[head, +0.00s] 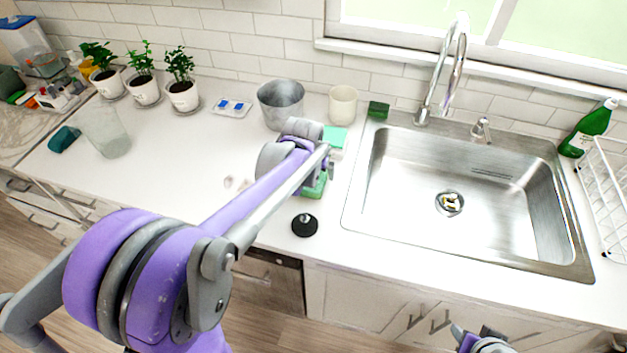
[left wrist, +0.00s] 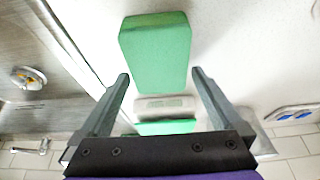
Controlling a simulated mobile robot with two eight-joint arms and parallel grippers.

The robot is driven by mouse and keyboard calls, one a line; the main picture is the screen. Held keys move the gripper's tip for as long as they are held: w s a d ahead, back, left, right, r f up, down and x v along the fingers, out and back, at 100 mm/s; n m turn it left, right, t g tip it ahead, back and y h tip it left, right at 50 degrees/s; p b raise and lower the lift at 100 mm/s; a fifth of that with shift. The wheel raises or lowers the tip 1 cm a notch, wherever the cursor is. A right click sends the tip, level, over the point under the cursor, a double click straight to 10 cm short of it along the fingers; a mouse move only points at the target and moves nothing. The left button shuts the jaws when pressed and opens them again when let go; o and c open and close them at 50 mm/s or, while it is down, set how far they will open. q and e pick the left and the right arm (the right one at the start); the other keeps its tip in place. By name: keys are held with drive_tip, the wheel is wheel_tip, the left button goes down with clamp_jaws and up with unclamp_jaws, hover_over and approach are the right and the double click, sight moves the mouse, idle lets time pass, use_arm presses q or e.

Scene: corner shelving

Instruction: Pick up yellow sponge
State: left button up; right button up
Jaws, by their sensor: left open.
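No clearly yellow sponge shows. A green sponge (head: 313,187) lies on the counter left of the sink, partly hidden by my left arm. It is the large green block in the left wrist view (left wrist: 155,50). A lighter green block (head: 333,138) lies behind it, and its green edge shows low in the left wrist view (left wrist: 165,127). My left gripper (left wrist: 160,74) is open, its fingertips either side of the large green sponge's near end in that view. I cannot tell whether they touch it. Of my right arm, only a purple and grey part shows at the head view's bottom edge.
A steel sink (head: 470,240) with a tap (head: 440,80) is at right. A dark green sponge (head: 378,109) sits by its back-left corner. A metal pot (head: 281,103) and cream cup (head: 342,104) stand behind. A black round object (head: 305,225) is near the front edge.

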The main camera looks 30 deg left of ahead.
sight(314, 174)
use_arm(q)
drive_tip(key=shift+f, duration=0.25)
idle(0.4)
drive_tip(key=c, duration=1.3)
wheel_tip(314, 174, up, 11)
drive_tip(key=shift+f+p, duration=0.2)
drive_tip(key=shift+p, duration=0.15)
drive_tip(key=o, duration=0.7)
drive_tip(key=c, duration=0.4)
drive_tip(key=shift+c, duration=0.2)
